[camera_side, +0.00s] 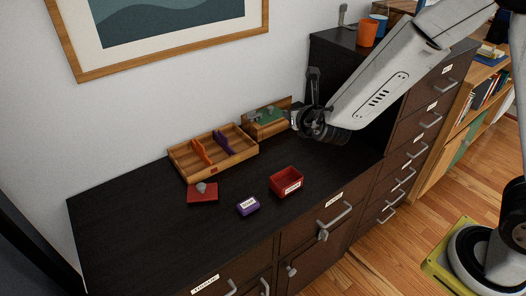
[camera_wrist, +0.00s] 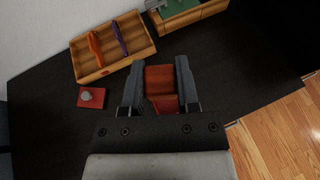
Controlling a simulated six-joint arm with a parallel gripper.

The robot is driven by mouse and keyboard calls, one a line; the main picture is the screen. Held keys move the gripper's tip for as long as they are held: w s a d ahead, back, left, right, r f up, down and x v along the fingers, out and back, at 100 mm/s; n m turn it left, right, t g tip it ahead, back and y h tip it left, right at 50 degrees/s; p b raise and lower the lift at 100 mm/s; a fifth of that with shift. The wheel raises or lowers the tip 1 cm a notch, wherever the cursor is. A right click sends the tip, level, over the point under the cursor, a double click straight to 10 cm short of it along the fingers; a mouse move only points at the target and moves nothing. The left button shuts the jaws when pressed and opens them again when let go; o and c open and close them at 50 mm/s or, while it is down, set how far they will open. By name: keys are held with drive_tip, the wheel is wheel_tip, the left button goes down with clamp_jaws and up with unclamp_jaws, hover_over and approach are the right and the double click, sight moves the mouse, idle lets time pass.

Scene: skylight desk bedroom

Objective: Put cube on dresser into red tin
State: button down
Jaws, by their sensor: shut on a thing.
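My gripper (camera_wrist: 160,70) is shut on a red-brown cube (camera_wrist: 159,79), which sits between the two fingers in the wrist view. In the side view my gripper (camera_side: 298,120) is above the dresser's back part, near the green-topped box, and the cube cannot be made out. The red tin (camera_side: 287,181) stands open on the dark dresser (camera_side: 150,225), below and in front of my gripper. A brighter red patch under the cube in the wrist view may be the tin or another cube face; I cannot tell.
A wooden divided tray (camera_side: 213,152) stands left of my gripper, with orange and purple dividers. A red lid (camera_side: 202,192) with a grey knob and a purple tin (camera_side: 248,206) lie in front. The green-topped box (camera_side: 268,117) is at the wall. The dresser's left side is clear.

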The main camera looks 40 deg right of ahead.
drive_tip(key=a+f+h, duration=0.1)
drive_tip(key=a+f, duration=0.4)
drive_tip(key=f, duration=0.7)
drive_tip(key=shift+w+a+f+m, duration=0.15)
drive_tip(key=shift+a+m, duration=0.15)
drive_tip(key=shift+w, duration=0.1)
hover_over(243, 175)
drive_tip(key=f, duration=0.8)
drive_tip(key=shift+s+f, duration=0.3)
drive_tip(key=shift+f, duration=0.05)
drive_tip(key=shift+w+f, duration=0.35)
drive_tip(key=shift+f, duration=0.05)
drive_tip(key=shift+w+f, duration=0.1)
drive_tip(key=shift+w+f, duration=0.1)
drive_tip(key=shift+f, duration=1.5)
drive_tip(key=shift+f, duration=0.2)
